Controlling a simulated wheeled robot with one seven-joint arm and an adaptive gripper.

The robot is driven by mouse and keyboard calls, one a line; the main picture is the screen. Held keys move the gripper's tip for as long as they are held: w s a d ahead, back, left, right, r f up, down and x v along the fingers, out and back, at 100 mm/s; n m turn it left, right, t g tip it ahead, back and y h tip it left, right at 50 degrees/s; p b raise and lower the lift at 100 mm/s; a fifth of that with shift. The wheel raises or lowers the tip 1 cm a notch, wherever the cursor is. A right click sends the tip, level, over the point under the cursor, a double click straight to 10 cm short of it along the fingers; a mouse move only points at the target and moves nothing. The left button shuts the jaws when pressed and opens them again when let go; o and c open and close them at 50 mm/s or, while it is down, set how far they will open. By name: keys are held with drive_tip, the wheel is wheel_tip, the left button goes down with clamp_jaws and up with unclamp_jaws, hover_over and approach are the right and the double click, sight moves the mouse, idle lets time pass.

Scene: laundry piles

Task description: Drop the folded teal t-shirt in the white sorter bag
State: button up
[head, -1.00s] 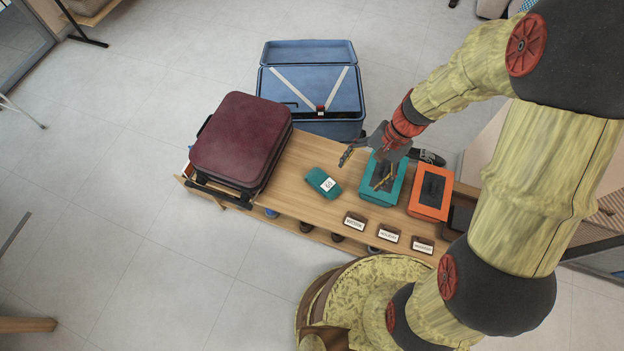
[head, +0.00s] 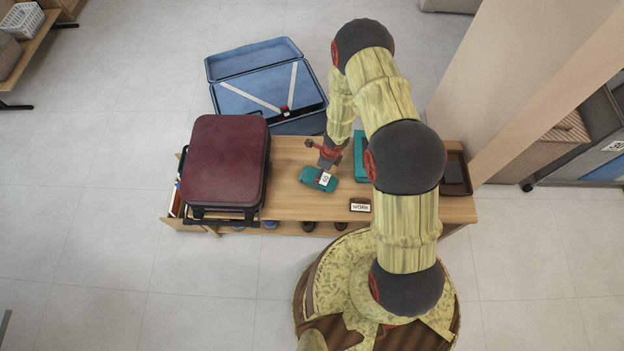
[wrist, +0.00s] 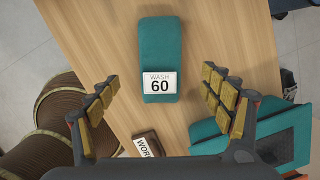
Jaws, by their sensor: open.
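The folded teal t-shirt (head: 312,177) lies on the wooden bench left of my arm. In the wrist view it is a teal bundle (wrist: 160,45) with a white "WASH 60" tag (wrist: 158,83). My gripper (head: 325,162) is over the shirt and partly covers it in the head view. I cannot pick out a white sorter bag for certain; grey and blue fabric sorters (head: 600,135) stand at the right edge.
A maroon suitcase (head: 225,165) fills the bench's left end. An open blue suitcase (head: 270,90) stands behind. A teal box (head: 360,150) is partly hidden by my arm. A dark tray (head: 457,172) is at the right end. A "WORK" label block (head: 360,205) is near the front edge.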

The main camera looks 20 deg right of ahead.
drive_tip(key=shift+d+f, duration=0.2)
drive_tip(key=shift+f, duration=0.05)
drive_tip(key=f+b, duration=0.1)
drive_tip(key=f, duration=0.1)
drive_tip(key=a+f+b, duration=0.1)
drive_tip(key=f, duration=0.1)
drive_tip(key=f+b, duration=0.1)
drive_tip(key=f, duration=0.2)
drive_tip(key=shift+w+a+f, duration=0.1)
drive_tip(key=shift+w+a, duration=0.05)
drive_tip(key=shift+w, duration=0.2)
drive_tip(key=shift+c, duration=1.2)
drive_tip(key=c, duration=1.1)
drive_tip(key=shift+c, duration=0.6)
